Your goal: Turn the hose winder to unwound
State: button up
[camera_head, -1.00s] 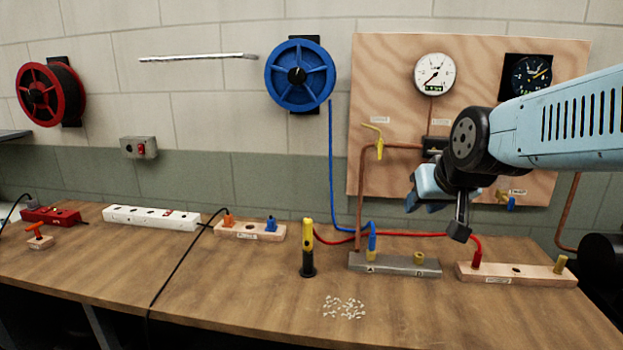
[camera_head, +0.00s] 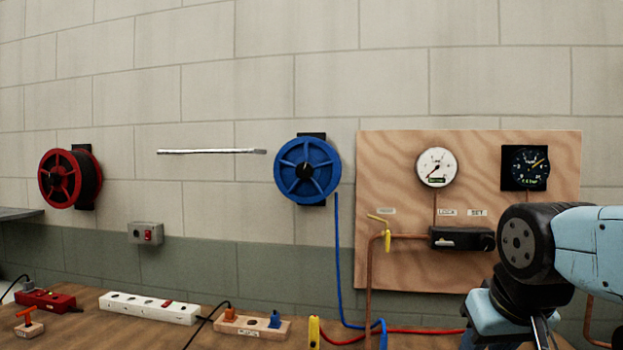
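A blue hose winder (camera_head: 307,169) with spokes and a black hub is mounted on the wall near the middle of the view. A blue hose (camera_head: 338,260) hangs from its right side down to the bench. A red reel (camera_head: 66,180) with a dark winding is on the wall at the far left. My gripper (camera_head: 540,340) is at the bottom right, well right of and below the blue winder and touching neither reel. Its fingers are mostly cut off by the lower picture edge, so its opening does not show.
A wooden board (camera_head: 375,160) right of the blue winder carries a white gauge (camera_head: 437,167), a dark gauge (camera_head: 525,167), a yellow-handled valve (camera_head: 387,235) and a black regulator box (camera_head: 460,239). A silver bar (camera_head: 210,151) is on the wall between the reels. Sockets and plugs line the bench (camera_head: 80,330).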

aim_at(305, 170)
jog(key=k, duration=1.3)
jog(key=u, duration=0.4)
jog(key=i, duration=0.7)
jog(key=u, duration=0.6)
jog(key=i, duration=0.7)
jog(key=z, duration=0.15)
